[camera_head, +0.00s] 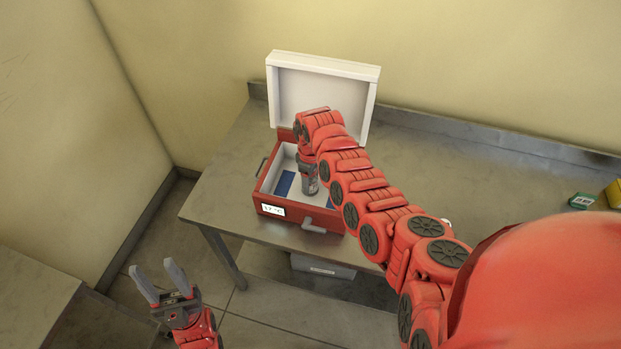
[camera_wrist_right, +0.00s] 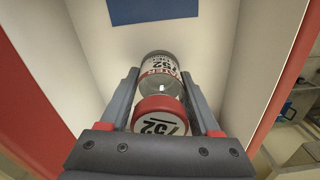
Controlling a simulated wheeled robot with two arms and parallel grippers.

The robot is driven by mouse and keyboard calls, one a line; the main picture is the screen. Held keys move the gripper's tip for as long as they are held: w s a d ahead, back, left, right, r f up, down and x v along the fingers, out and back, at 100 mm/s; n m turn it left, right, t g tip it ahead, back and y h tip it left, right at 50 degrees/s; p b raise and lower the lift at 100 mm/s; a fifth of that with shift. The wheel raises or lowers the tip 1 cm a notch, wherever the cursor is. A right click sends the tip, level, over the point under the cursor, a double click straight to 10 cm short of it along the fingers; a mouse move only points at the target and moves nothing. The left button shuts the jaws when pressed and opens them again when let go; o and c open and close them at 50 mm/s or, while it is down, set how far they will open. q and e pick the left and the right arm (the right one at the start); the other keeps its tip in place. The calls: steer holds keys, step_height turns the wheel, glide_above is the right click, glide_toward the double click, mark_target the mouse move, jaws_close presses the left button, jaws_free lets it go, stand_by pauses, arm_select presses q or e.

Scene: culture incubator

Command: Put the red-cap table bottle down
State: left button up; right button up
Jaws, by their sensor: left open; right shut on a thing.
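The red-cap bottle (camera_wrist_right: 160,112) is clear, with a white label and "752" on its cap, in the right wrist view. My right gripper (camera_wrist_right: 163,98) is shut on it, one finger on each side. In the head view my right gripper (camera_head: 309,188) reaches down inside the open red incubator (camera_head: 268,190), and the bottle cannot be made out there. Whether the bottle's base touches the incubator floor is unclear. My left gripper (camera_head: 158,283) is open and empty at the lower left, away from the table.
The incubator's white lid (camera_head: 322,88) stands raised at the back. Blue patches (camera_head: 285,183) lie on its white floor. The incubator is on a grey table (camera_head: 225,190).

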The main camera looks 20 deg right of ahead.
steer(key=shift+f, duration=0.2)
steer(key=o, duration=1.4)
steer(key=shift+o, duration=0.2)
